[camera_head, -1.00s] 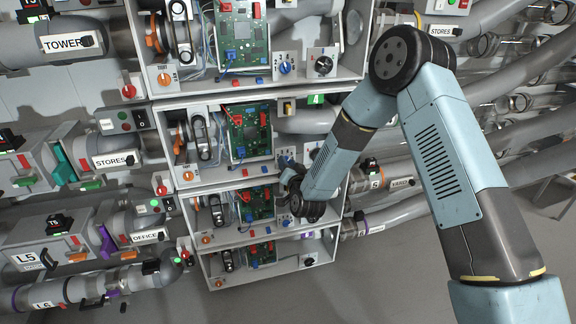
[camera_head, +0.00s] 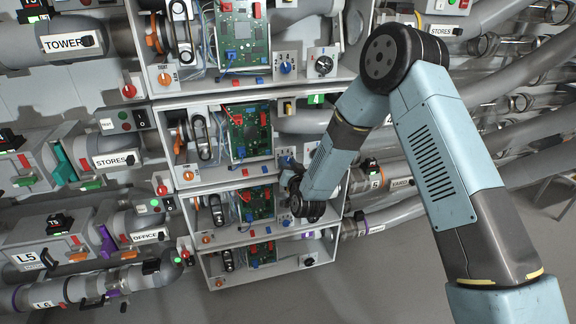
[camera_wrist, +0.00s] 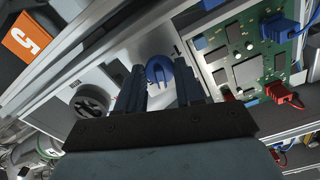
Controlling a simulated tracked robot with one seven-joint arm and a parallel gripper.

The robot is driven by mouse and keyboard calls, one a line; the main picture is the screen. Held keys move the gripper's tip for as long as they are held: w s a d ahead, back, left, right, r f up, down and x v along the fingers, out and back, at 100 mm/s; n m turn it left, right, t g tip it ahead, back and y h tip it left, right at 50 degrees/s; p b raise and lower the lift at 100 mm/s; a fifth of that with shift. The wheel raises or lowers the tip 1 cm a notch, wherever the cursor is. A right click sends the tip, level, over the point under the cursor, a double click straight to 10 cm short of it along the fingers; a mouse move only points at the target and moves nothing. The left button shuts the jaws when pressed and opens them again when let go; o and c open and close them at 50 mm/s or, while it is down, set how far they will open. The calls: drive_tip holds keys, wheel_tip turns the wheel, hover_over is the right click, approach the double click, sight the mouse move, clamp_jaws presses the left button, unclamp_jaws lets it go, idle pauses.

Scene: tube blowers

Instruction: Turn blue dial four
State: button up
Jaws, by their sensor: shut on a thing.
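The blue dial (camera_wrist: 160,72) is in the wrist view, on a pale panel beside a green circuit board. My gripper (camera_wrist: 160,68) has its two dark fingers on either side of the dial, shut on it. In the head view my gripper (camera_head: 290,177) is at the right part of the second bay from the top, which has a green 4 tag (camera_head: 316,99) above it. The dial is small and partly hidden by my arm there.
A black round dial (camera_wrist: 90,100) sits just left of my fingers in the wrist view. The circuit board (camera_wrist: 245,60) with blue and red plugs is close on the right. An orange 5 tag (camera_wrist: 25,40) shows at upper left. Metal bay edges surround the panel.

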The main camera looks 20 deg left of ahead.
drive_tip(key=o, duration=1)
drive_tip(key=v, duration=1.3)
drive_tip(key=shift+s+d+f, duration=0.1)
drive_tip(key=shift+s+d, duration=0.15)
drive_tip(key=shift+s, duration=0.1)
